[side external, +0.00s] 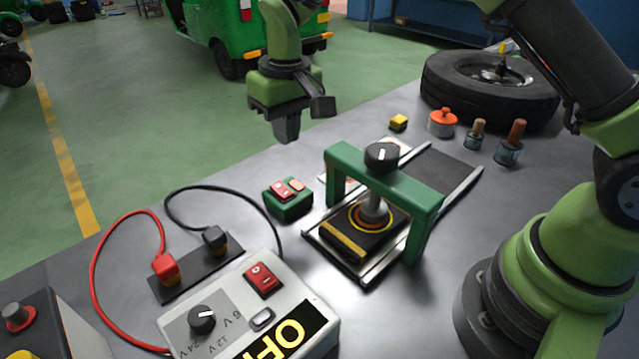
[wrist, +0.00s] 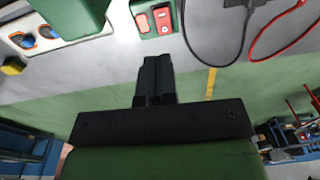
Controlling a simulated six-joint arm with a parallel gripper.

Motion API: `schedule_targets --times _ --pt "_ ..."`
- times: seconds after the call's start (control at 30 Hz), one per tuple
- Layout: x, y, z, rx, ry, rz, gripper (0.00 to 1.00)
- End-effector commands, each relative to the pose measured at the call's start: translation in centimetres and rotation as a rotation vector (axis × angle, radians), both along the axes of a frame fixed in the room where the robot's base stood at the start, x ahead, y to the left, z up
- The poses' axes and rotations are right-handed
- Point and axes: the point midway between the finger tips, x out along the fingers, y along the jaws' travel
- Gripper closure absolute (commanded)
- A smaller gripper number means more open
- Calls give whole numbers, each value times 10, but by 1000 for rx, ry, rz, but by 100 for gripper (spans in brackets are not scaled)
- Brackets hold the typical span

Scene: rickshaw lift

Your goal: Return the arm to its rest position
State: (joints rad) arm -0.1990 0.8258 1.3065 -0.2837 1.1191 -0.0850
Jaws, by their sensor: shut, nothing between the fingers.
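My gripper (side external: 287,128) hangs in the air above the far edge of the table, behind the green switch box, with its fingers pointing down. Its fingers are together and hold nothing. In the wrist view my gripper (wrist: 155,62) shows the two dark fingers closed side by side, with floor and table edge beyond them. My green arm comes from its base at the right of the side view and reaches over the table.
Below stand a green switch box (side external: 289,200), a green press frame (side external: 345,160) over a black block (side external: 345,243), and a power box (side external: 240,325) reading OFF with red and black cables. A tyre (side external: 455,85) lies at the back right. The air around my gripper is free.

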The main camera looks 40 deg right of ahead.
Motion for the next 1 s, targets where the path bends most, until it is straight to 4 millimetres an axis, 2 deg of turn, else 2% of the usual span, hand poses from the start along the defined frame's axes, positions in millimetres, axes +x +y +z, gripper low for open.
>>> schedule_targets --times 0.03,0.2,0.4,0.5,0.63,0.8,1.0 --pt "-6 -4 23 15 -32 -18 100" --pt "-41 -20 88 68 -131 -80 100" --pt "-98 -35 142 127 -251 -152 100" --pt "-130 -42 159 156 -312 -187 100" --pt "-173 -49 170 192 -392 -232 100" --pt "-219 -53 167 230 -478 -280 100" --pt "-244 -54 159 254 -533 -309 100"
